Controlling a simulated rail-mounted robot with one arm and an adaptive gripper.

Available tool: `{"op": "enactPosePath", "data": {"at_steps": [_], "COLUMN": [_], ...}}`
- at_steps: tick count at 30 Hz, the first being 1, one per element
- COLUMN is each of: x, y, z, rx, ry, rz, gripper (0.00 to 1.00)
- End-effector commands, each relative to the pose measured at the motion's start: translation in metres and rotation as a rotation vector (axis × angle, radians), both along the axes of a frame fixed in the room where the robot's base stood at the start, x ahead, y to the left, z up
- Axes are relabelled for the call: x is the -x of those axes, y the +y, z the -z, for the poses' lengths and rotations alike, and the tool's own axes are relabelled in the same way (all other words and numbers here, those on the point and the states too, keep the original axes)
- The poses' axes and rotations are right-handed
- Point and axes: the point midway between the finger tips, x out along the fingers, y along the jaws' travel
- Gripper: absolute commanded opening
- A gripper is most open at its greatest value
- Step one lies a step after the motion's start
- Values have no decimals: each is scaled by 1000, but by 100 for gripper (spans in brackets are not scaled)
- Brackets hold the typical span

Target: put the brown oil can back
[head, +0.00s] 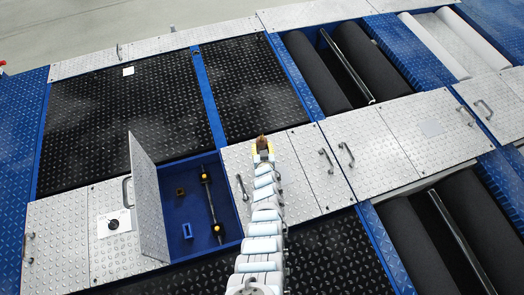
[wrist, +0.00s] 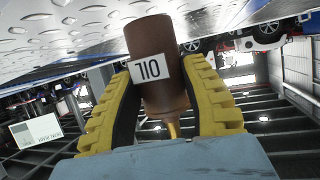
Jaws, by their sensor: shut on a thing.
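The brown oil can (head: 262,140) is in my gripper (head: 263,150), above the silver tread plate in the head view. In the wrist view, the brown oil can (wrist: 155,40) sits between the two yellow fingers of my gripper (wrist: 160,85). Its white OIL label appears upside down, and its narrow spout points toward the bottom of that picture. An open blue compartment (head: 232,212) lies left of my arm. Inside it are a small brown square holder (head: 181,191), a blue rectangular holder (head: 187,231) and a dark bar with yellow ends (head: 209,200).
The compartment's raised lid (head: 146,195) stands on its left side. Handles (head: 242,187) stick up from the silver plates near my arm. Rollers (head: 318,72) sit in an open pit at upper right. The black tread plates (head: 120,120) at the left are clear.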

Motion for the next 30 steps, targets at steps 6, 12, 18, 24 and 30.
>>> {"op": "enactPosePath", "data": {"at_steps": [6,12,18,24,30], "x": [0,0,0,0,1], "y": [0,0,0,0,0], "z": [11,11,13,13,9], "rx": [-2,-1,-1,-1,-1], "ry": [-1,-1,-1,-1,0], "rz": [1,0,0,0,0], "gripper": [5,5,67,67,67]}}
